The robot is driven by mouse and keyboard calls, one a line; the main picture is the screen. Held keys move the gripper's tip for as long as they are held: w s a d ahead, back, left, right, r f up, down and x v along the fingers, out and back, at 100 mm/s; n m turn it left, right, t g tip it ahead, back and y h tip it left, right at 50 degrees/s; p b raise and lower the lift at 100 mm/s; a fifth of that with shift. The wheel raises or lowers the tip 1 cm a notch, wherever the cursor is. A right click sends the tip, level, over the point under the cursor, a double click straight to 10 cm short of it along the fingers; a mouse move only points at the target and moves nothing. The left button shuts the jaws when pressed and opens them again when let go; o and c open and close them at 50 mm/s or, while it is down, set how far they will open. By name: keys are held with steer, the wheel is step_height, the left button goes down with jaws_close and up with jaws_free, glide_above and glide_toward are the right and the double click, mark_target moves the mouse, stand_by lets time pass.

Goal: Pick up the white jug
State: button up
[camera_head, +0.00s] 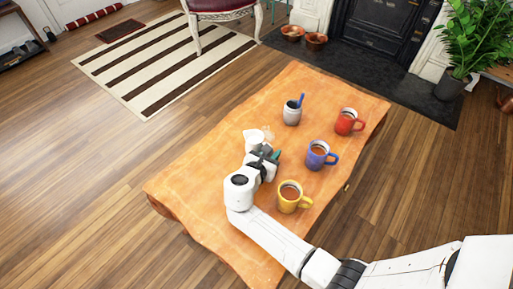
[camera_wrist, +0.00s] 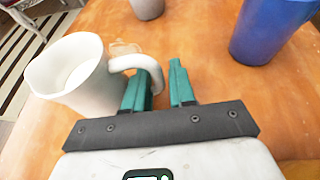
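The white jug (camera_head: 252,138) stands on the orange wooden table, just beyond my gripper (camera_head: 275,156) and partly hidden by it in the head view. In the wrist view the white jug (camera_wrist: 75,75) is upright at the left. Its handle points right, and the outer bend of the handle passes by the left fingertip into the gap between the fingers. My gripper (camera_wrist: 162,84) has teal fingers set apart, so it is open. I cannot tell whether either finger touches the handle.
A blue mug (camera_head: 317,156) and a yellow mug (camera_head: 289,202) stand to the right of my gripper. A red mug (camera_head: 346,124) and a grey pot with a blue utensil (camera_head: 292,114) stand farther back. The left part of the table (camera_head: 195,185) is clear.

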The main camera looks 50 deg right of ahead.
steer(key=shift+c, duration=0.2)
jaws_close()
steer(key=shift+r, duration=0.15)
